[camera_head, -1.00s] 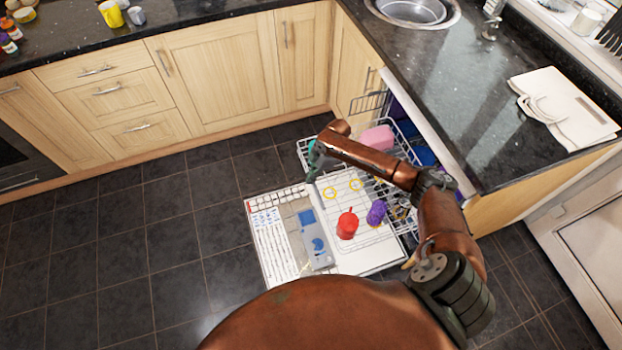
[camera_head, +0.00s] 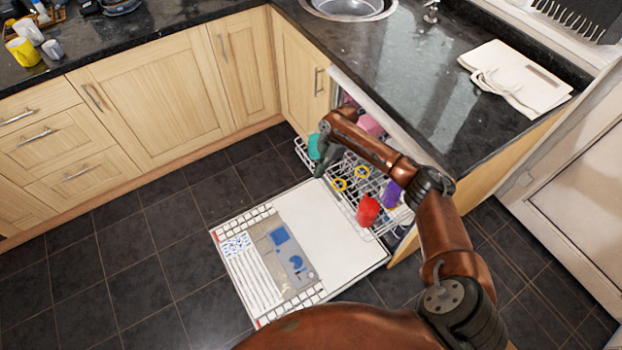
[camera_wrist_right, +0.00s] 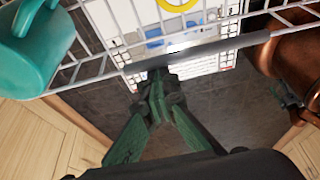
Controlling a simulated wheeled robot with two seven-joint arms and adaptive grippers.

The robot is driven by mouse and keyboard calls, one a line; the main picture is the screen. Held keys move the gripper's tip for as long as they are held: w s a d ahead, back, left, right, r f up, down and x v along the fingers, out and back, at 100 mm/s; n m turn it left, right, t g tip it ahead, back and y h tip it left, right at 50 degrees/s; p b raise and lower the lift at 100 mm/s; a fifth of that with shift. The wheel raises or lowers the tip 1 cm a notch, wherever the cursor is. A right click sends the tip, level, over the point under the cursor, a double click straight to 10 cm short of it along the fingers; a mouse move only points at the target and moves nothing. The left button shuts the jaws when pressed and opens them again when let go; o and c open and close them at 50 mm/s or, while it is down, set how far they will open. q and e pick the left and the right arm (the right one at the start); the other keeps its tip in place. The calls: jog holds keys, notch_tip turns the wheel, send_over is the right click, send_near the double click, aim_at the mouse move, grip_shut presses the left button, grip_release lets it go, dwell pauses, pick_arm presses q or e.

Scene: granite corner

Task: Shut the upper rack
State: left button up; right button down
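The upper rack (camera_head: 301,152) is a white wire basket, partly out of the dishwasher beneath the counter. It holds a red cup (camera_head: 367,210), a purple item (camera_head: 393,194), a teal cup (camera_head: 314,147), yellow rings and something pink. My right gripper (camera_head: 321,163) is at the rack's outer edge. In the right wrist view its green fingers (camera_wrist_right: 158,84) are together, their tips at the rack's dark grey front bar (camera_wrist_right: 210,55). No part of the bar is seen between them. The teal cup (camera_wrist_right: 30,45) stands to the left there. My left gripper is not in view.
The dishwasher door (camera_head: 345,250) lies open and low over the dark tiled floor. The granite counter (camera_head: 400,80) is above the machine, with a white folded item (camera_head: 515,80) on it. Wooden cabinets (camera_head: 150,85) line the left; the floor there is clear.

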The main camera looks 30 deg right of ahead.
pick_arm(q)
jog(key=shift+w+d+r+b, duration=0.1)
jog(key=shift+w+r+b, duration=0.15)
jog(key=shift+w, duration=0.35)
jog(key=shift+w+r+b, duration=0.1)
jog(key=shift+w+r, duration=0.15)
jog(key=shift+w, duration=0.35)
pick_arm(e)
jog(key=shift+d, duration=2.1)
jog(key=shift+a, duration=0.1)
